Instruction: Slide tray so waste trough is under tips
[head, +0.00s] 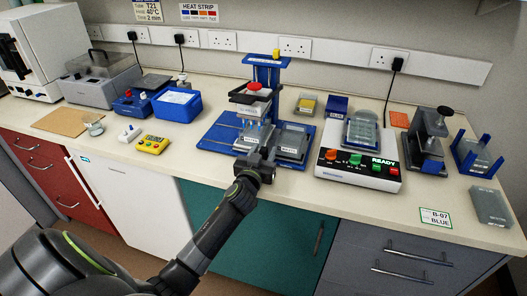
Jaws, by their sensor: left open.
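A blue pipetting stand (268,72) rises at the back of a blue base plate (215,139). Its white multichannel head (246,97) has a red knob on top. The tips hang over the left of two clear containers (256,133), which sit side by side on the base. The right container (292,143) stands clear of the head, with a small label on its front. The labels are too small to read, so I cannot tell which is the waste trough. My left gripper (264,156) is open at the front of the base, near the gap between the containers; contact is unclear. My right gripper is out of view.
A white heater device (357,170) reading READY stands just right of the base. A yellow timer (153,145) and a blue box (177,103) lie to the left. A dark clamp-like stand (427,140) is farther right.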

